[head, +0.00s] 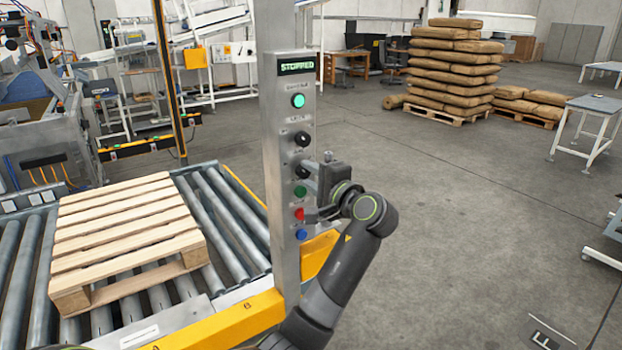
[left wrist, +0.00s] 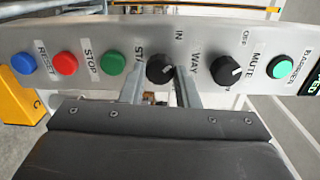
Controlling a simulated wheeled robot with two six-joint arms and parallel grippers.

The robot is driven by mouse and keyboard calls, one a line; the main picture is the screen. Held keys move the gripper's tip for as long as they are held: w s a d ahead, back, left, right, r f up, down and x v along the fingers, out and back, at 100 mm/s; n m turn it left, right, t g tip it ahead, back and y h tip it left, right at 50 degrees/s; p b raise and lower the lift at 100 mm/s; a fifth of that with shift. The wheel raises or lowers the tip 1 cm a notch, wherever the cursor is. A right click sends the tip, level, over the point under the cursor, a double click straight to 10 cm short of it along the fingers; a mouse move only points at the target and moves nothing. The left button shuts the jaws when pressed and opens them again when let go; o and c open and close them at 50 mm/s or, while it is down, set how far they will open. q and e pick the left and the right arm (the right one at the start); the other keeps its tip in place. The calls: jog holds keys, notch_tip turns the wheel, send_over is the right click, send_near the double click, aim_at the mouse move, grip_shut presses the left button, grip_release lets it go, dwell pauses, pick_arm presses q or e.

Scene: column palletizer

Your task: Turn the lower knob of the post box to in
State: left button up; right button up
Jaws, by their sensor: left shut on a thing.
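The post box is a grey metal post (head: 283,130) with a column of knobs and buttons. Its lower knob (head: 301,172) is black and partly covered by my left gripper (head: 311,178) in the head view. In the left wrist view the lower knob (left wrist: 158,68) sits between the two fingers of my left gripper (left wrist: 161,82), which is shut on it. The label IN is printed beside this knob, with WAY near it. I cannot clearly tell where its pointer aims. The upper black knob (left wrist: 226,70), by OFF and MUTE, is untouched. My right gripper is not in view.
Green (head: 300,192), red (head: 299,214) and blue (head: 301,234) buttons sit close below the lower knob. A lit green button (head: 298,101) and a STOPPED display (head: 296,68) are above. A wooden pallet (head: 125,235) lies on the roller conveyor at left. Floor to the right is open.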

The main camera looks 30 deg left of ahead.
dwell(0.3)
pick_arm(q)
jog(key=o, duration=1)
jog(key=shift+a, duration=0.1)
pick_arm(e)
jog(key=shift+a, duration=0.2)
